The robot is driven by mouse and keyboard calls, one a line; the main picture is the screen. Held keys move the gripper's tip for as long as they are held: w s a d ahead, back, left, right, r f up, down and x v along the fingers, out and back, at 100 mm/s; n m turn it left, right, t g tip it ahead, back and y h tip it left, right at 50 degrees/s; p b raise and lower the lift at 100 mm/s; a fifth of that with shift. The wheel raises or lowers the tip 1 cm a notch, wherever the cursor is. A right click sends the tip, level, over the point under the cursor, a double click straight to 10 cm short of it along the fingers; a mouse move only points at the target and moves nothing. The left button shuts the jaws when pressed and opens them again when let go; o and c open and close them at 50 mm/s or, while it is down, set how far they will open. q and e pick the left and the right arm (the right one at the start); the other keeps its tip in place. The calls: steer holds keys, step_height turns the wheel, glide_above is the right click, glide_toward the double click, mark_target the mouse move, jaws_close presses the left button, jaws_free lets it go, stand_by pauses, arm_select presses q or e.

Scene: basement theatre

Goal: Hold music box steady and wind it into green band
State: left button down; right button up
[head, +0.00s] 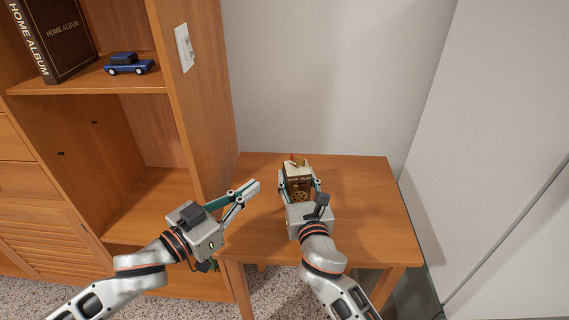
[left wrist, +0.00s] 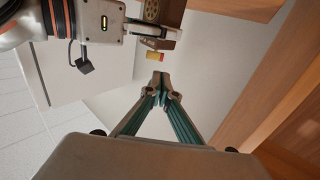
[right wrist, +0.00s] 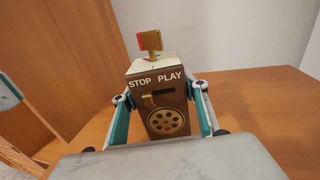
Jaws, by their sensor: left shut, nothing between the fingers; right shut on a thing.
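The music box (head: 298,182) is a small brown box with a cream top, standing on the wooden table. In the right wrist view the music box (right wrist: 158,97) shows the words STOP and PLAY, a lever below them and a round reel-like grille. A gold key (right wrist: 150,41) with a red edge stands on its top; a green band cannot be made out. My right gripper (head: 299,187) is shut on the box, one finger along each side. My left gripper (head: 254,187) is shut and empty, left of the box and apart from it; it also shows in the left wrist view (left wrist: 160,80).
The wooden table (head: 375,200) is clear to the right of the box. A wooden shelf unit (head: 205,90) stands close on the left, with a blue toy car (head: 129,63) and a HOME ALBUM book (head: 60,40). A wall is behind the table.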

mark_target(286, 165)
arm_select(q)
steer(key=x, duration=1.1)
steer(key=shift+w+d, duration=0.25)
steer(key=shift+d, duration=0.05)
steer(key=shift+w, duration=0.1)
steer(key=shift+w+d, duration=0.2)
steer(key=shift+w, duration=1.1)
arm_select(e)
steer(key=shift+a, duration=0.1)
stand_by(0.3)
arm_select(q)
steer(key=s+a, duration=0.2)
steer(key=a, duration=1.2)
arm_select(e)
steer(key=o, duration=1.4)
steer(key=shift+o, duration=0.2)
